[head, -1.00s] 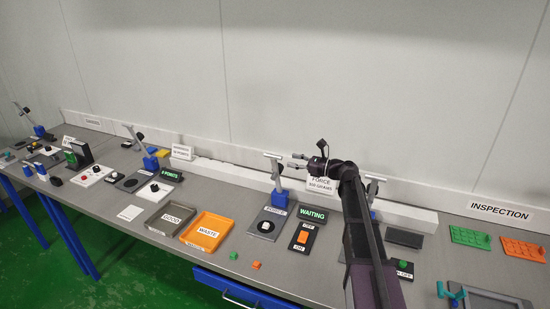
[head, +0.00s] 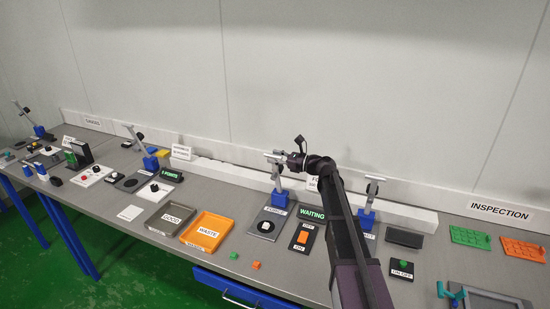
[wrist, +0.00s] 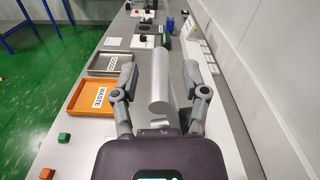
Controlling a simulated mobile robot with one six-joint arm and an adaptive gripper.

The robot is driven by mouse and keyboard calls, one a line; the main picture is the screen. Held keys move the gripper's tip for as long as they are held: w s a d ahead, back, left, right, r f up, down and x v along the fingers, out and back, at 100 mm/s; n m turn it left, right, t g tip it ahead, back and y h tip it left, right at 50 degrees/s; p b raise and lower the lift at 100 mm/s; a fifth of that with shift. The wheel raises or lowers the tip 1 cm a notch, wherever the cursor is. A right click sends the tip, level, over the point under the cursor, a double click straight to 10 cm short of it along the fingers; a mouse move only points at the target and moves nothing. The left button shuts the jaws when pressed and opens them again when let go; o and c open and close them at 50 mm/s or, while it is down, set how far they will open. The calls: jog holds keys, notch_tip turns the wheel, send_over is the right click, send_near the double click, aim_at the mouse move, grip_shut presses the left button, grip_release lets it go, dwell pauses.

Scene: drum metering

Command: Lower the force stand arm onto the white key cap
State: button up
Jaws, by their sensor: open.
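The force stand has a grey raised arm (head: 274,178) on a blue base (head: 278,197), with a grey crossbar at its top. The white key cap (head: 265,226) sits on a black disc on the grey FORCE plate (head: 254,233), in front of the stand and below its arm. My gripper (head: 280,155) is at the crossbar's right end. In the wrist view my gripper (wrist: 159,72) is open, with one finger on each side of a grey cylinder (wrist: 159,94), apparently the crossbar. I see gaps beside it, so it is not gripped. The key cap is not clear in the wrist view.
A WAITING sign (head: 312,214) and an orange OFF/ON switch (head: 303,237) stand right of the plate. Another stand (head: 369,203) is further right. The orange WASTE tray (head: 207,232) is left. A white ledge (head: 225,173) runs behind.

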grip_shut()
jog(key=shift+s+a, duration=0.1)
